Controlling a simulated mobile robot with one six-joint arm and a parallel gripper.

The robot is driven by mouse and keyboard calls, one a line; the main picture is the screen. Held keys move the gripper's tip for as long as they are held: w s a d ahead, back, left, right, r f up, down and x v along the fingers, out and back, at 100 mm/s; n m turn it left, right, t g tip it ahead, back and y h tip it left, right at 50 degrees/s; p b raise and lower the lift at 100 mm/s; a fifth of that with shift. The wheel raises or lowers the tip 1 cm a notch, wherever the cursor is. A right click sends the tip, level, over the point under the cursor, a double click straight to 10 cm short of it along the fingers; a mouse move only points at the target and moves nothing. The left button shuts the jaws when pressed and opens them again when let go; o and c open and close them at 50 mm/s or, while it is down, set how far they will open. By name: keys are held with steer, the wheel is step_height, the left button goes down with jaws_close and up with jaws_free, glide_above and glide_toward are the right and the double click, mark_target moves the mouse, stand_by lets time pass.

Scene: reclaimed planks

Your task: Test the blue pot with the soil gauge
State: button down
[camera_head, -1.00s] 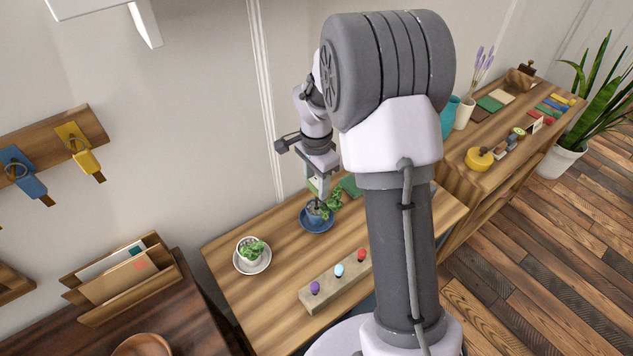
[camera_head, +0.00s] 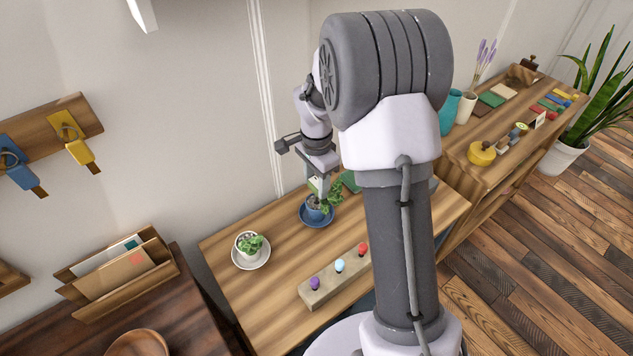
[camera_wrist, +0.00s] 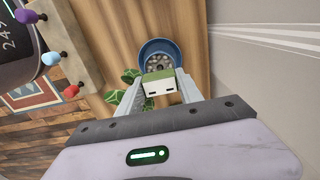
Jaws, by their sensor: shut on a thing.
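The blue pot (camera_head: 315,213) with a leafy green plant stands on a blue saucer (camera_head: 318,223) on the wooden table. The pot also shows in the wrist view (camera_wrist: 157,54). My gripper (camera_head: 320,190) is just above the pot. In the wrist view my gripper (camera_wrist: 164,88) is shut on the soil gauge (camera_wrist: 160,84), a green and pale block with two dark slots. The gauge's lower end is hidden behind its head, so I cannot tell how deep it sits in the soil.
A white pot (camera_head: 250,245) with a plant stands on a white saucer to the left. A block (camera_head: 338,283) with purple, light blue and red knobs lies in front. A second shelf (camera_head: 500,150) with several items stands at right. Table around the white saucer is clear.

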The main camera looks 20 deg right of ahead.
steer(key=shift+f+b, duration=0.4)
steer(key=shift+f, duration=0.15)
steer(key=c, duration=0.7)
jaws_free()
step_height(320, 180, up, 17)
steer(key=p, duration=0.7)
steer(key=shift+r, duration=0.15)
